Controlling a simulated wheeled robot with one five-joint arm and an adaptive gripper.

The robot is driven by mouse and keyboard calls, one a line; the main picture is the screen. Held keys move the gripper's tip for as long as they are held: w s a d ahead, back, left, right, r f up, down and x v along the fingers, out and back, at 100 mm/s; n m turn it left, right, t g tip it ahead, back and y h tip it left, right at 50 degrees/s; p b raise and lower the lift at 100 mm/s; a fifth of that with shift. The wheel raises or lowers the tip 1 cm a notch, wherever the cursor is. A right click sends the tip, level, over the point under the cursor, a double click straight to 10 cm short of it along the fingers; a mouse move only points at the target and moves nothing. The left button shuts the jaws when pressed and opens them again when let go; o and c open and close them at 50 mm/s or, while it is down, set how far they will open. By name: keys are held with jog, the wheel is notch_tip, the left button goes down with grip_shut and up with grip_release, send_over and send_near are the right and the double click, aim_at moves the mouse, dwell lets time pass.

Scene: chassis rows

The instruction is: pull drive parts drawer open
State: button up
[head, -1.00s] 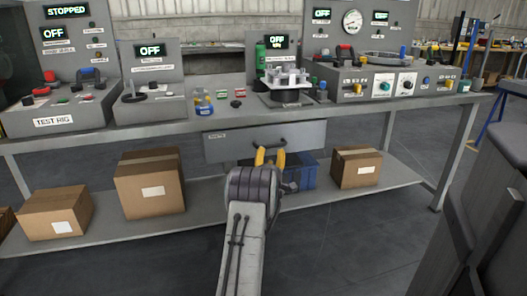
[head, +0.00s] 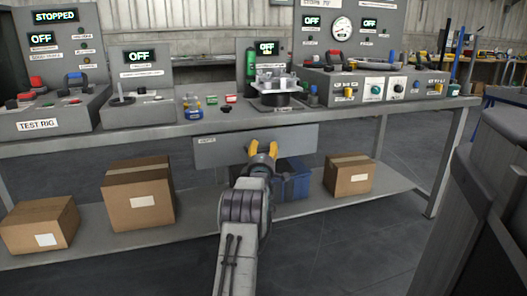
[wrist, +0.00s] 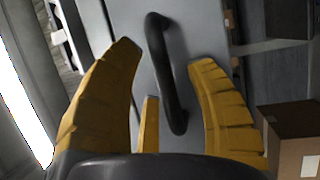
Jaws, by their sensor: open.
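The grey drawer (head: 215,149) hangs under the workbench top in the head view, with a small label at its left that is too small to read. Its front also shows in the wrist view (wrist: 203,30). The dark bar handle (wrist: 160,75) is in the wrist view, between my yellow fingers and just beyond them. My gripper (head: 262,149) is open in front of the drawer and hides the handle in the head view. In the wrist view my gripper (wrist: 166,62) has its fingers apart on either side of the handle, with no clear contact.
Cardboard boxes (head: 138,195) and a blue bin (head: 298,182) stand on the lower shelf (head: 200,222). Control panels and small parts line the workbench top (head: 150,130). A dark structure (head: 490,200) fills the right edge.

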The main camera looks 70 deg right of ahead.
jog(key=shift+o, duration=0.3)
grip_shut()
dwell(0.4)
